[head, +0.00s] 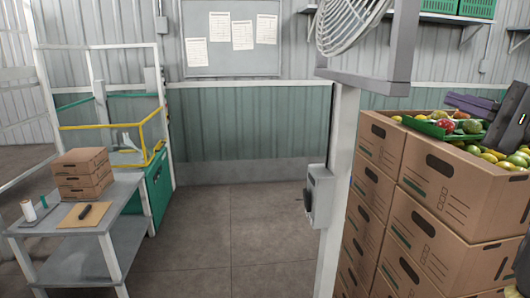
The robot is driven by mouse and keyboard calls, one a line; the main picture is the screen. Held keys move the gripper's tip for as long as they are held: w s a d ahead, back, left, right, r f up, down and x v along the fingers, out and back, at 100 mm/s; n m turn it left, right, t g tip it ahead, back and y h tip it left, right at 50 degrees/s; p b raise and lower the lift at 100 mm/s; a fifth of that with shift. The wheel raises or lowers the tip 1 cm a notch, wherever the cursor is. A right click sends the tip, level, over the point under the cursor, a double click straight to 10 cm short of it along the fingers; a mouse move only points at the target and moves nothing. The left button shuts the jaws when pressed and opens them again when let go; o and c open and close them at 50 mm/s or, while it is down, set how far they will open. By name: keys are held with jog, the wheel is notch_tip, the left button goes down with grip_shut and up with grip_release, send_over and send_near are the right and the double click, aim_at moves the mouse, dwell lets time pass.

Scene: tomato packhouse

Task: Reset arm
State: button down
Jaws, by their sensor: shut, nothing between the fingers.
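My gripper (474,104) shows at the right edge, above the open top carton (450,190) of the near stack. It is dark grey and purplish, seen from the side, and partly cut off by the picture edge. It is shut, with nothing seen in it.
A pale post (342,150) with a fan (345,22) stands left of the stacked cartons (370,190). A grey table (122,205) at left bears small cartons (82,174) and a clipboard (84,215). The floor (235,235) between is clear.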

jog(key=w+a+f+g+h+p, duration=0.2)
jog(key=w+a+f+g+h, duration=0.15)
jog(key=a+f, duration=0.6)
jog(key=w+a+f+g+h+p, duration=0.25)
jog(key=a+f+g, duration=0.25)
jog(key=f, duration=1)
jog(key=s+a+f+n+g+h+p, duration=0.2)
jog(key=s+a+f+n+h, duration=0.2)
jog(key=s+f+n, duration=0.2)
jog(key=s+a+f+n+g+h+p, duration=0.2)
jog(key=s+a+f+n+h+p, duration=0.1)
jog(key=s+f+n, duration=0.4)
jog(key=shift+s+a+f+n+h, duration=0.3)
jog(key=shift+s+a+f+h, duration=0.2)
jog(key=shift+s+a+f, duration=0.5)
jog(key=shift+w, duration=0.1)
